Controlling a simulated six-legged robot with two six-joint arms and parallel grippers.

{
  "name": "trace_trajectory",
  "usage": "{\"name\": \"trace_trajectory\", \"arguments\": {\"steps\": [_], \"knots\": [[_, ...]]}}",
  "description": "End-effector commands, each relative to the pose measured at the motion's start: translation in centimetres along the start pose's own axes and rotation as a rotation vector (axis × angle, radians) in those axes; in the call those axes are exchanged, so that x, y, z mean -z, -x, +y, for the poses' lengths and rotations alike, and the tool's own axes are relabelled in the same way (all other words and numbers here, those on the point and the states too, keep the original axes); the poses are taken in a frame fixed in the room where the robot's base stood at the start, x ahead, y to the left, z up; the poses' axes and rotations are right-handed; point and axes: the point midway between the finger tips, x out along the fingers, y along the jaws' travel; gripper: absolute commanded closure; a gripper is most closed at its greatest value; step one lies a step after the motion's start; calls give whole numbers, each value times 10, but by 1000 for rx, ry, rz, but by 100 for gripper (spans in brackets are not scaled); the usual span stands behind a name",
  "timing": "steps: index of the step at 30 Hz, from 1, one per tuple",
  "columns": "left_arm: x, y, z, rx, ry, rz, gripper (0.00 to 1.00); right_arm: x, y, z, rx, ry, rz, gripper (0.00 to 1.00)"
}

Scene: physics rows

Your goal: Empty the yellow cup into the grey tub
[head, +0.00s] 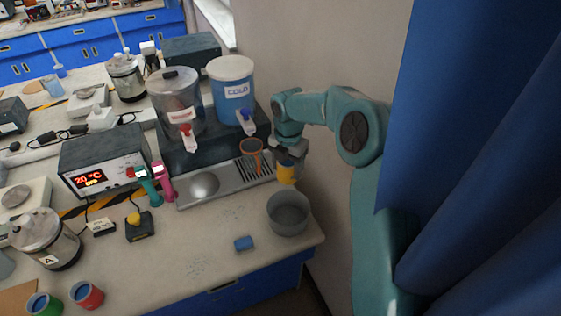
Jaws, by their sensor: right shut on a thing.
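The yellow cup (286,174) is in my right gripper (288,156), which is shut on it. The cup looks roughly upright and is held above and just behind the grey tub (289,213). The tub stands open at the right front corner of the bench, and its inside looks grey. What the cup holds cannot be seen from here. My left gripper is not in view.
An orange funnel-like ring (251,146) stands on the drip tray (215,186) behind the tub. Dispensers, including a blue COLD one (232,92), stand behind. A blue curtain (480,150) hangs at right.

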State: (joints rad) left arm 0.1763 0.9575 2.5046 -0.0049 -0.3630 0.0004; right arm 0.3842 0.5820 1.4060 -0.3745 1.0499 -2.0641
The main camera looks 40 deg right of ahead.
Motion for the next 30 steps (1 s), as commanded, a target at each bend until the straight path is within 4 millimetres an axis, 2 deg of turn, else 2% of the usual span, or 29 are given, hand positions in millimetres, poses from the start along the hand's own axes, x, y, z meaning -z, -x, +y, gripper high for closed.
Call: {"name": "trace_trajectory", "arguments": {"steps": [6, 13, 29, 30], "knots": [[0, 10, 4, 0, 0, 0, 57, -8, -8, -14, 1, -35, 0, 74], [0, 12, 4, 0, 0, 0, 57, -12, -14, -21, 5, -51, -37, 74], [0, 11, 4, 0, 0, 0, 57, -20, -49, -23, 13, -41, -457, 74], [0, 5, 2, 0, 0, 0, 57, -22, -52, -23, 10, -44, -471, 74]]}}
